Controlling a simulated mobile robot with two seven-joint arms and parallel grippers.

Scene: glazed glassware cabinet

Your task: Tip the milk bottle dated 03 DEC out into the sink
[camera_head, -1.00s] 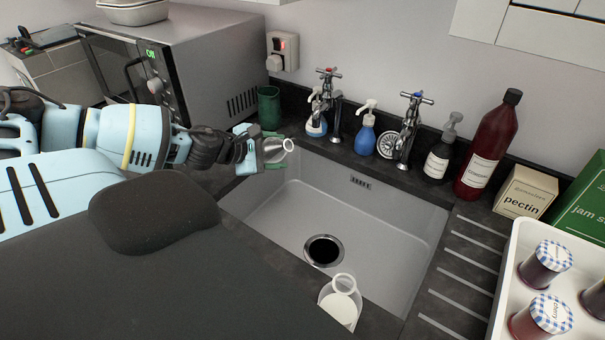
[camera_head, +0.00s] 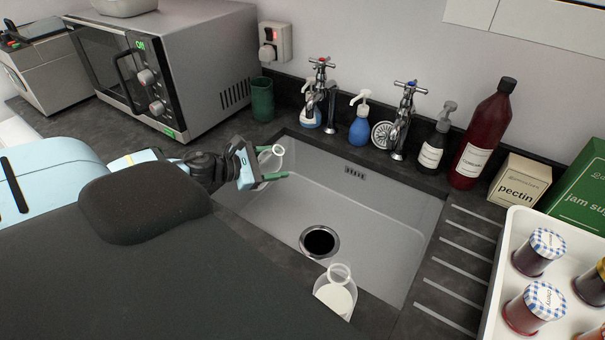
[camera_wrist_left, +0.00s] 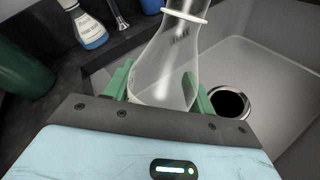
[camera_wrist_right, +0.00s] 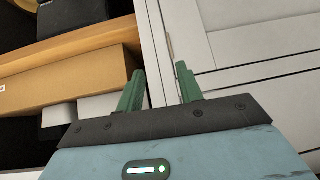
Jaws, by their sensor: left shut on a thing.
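My left gripper (camera_head: 268,166) is shut on a clear glass bottle (camera_head: 271,159), above the left end of the sink (camera_head: 345,205). This bottle also shows in the left wrist view (camera_wrist_left: 166,72), between the green fingers; it looks clear, with no milk seen inside. It leans, mouth upward and to the right in the head view. A second bottle (camera_head: 336,299), holding white milk, stands at the sink's near edge, its lower part hidden. No date can be read on either bottle. My right gripper (camera_wrist_right: 160,82) is open and empty, seen only in its wrist view.
Two taps (camera_head: 402,125) stand behind the sink, with soap bottles (camera_head: 360,122) and a dark red bottle (camera_head: 484,140). A green cup (camera_head: 262,99) and a microwave (camera_head: 165,70) are left. A white tray of jars (camera_head: 492,290) is right. The drain (camera_head: 319,241) is clear.

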